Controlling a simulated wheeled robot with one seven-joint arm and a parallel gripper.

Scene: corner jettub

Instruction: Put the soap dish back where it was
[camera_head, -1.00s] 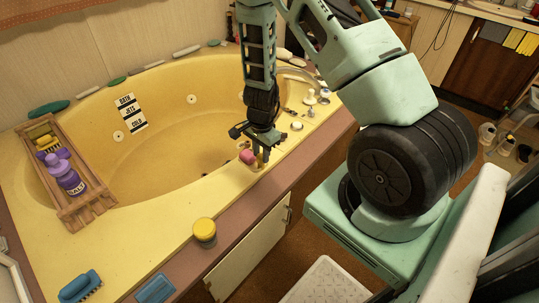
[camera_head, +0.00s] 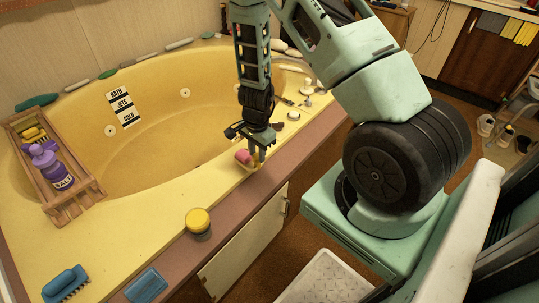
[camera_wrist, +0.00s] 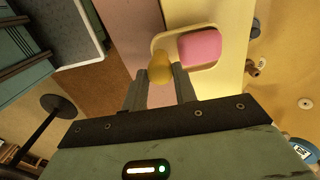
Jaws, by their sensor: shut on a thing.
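The soap dish (camera_head: 252,167) is a small yellowish tray with a pink soap bar (camera_head: 243,156) on it. It is at the tub's front rim, below the taps. In the wrist view the dish (camera_wrist: 167,43) shows with its pale rim around the pink soap (camera_wrist: 200,46). My gripper (camera_head: 257,161) points down at the dish's near side. In the wrist view my gripper (camera_wrist: 160,77) has its fingers shut on a rounded yellow part at the dish's edge. I cannot tell whether the dish touches the rim or hangs just above it.
The yellow corner tub (camera_head: 160,150) has taps (camera_head: 293,115) beyond the gripper. A wooden caddy (camera_head: 75,207) holds a purple salt bottle (camera_head: 50,165).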

